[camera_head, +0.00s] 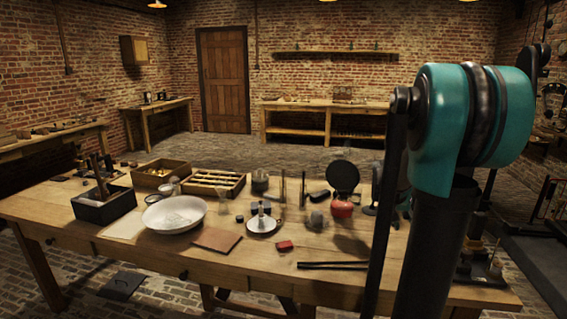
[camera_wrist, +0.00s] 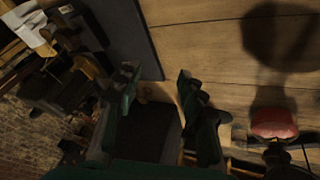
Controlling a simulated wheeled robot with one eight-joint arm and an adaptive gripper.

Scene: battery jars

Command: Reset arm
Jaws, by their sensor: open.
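My gripper (camera_wrist: 158,80) shows in the wrist view with its two green and dark fingers apart and nothing between them. It is over or near the wooden table (camera_wrist: 200,40), by a dark flat panel (camera_wrist: 128,35). How high it is I cannot tell. In the head view my teal and black arm stands upright at the right and hides part of the table. The gripper itself cannot be made out there. A red object (camera_wrist: 272,122) lies to the right of the fingers in the wrist view.
The worktable (camera_head: 130,262) holds a white bowl (camera_head: 174,215), a black box (camera_head: 104,206), a wooden tray (camera_head: 213,184), a white saucer (camera_head: 262,226), a red pot (camera_head: 342,209) and two dark rods (camera_head: 333,265). The front left tabletop is mostly clear.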

